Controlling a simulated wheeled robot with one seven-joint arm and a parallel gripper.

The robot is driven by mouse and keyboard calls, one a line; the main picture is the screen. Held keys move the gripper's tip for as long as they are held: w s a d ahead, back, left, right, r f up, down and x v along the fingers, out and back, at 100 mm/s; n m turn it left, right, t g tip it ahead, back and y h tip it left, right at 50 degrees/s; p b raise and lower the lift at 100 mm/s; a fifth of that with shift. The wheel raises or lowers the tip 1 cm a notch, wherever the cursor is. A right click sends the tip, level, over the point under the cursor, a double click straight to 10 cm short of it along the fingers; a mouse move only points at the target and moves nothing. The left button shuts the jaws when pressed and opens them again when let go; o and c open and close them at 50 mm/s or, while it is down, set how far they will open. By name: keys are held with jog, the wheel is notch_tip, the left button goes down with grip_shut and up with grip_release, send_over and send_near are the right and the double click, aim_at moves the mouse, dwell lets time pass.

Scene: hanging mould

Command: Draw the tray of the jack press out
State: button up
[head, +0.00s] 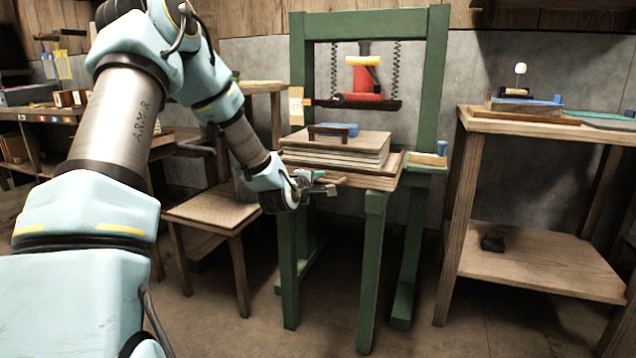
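The jack press is a green frame (437,80) with a red jack (367,82) hanging between two springs above a dark crossbar. Its wooden tray (372,182) sits at the middle of the frame and carries a stack of flat boards (362,157). My gripper (325,184) is at the front left edge of the tray, with the arm reaching in from the left. A small green part shows by its fingers. The fingers are small and partly hidden, so I cannot tell whether they touch or grip the tray front.
A low wooden stool (213,212) stands left of the press. A wooden table (541,125) with a lower shelf stands at the right. Shelving with small items is at the far left. The floor (330,322) in front of the press is clear.

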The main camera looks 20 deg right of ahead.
jog(key=p+v, duration=0.1)
jog(key=v, duration=0.9)
jog(key=shift+s+a, duration=0.25)
jog(key=shift+a, duration=0.05)
jog(key=s+a+f+m+g+y, duration=0.3)
jog(key=a+m+y, duration=0.1)
jog(key=a, duration=0.4)
jog(key=s+a+f+m+g+y, duration=0.3)
jog(key=a, duration=0.5)
jog(key=s+a+r+m+g+y, duration=0.1)
jog(key=s+a+m+g+y, duration=0.25)
jog(key=s+a, duration=0.75)
notch_tip(320, 180, up, 28)
jog(key=s+g+p, duration=0.1)
jog(key=p, duration=2.7)
jog(key=shift+d+r+m+h, duration=0.2)
jog(key=shift+d+m+h, duration=0.15)
jog(key=shift+m+h, duration=0.1)
jog(key=shift+s, duration=0.1)
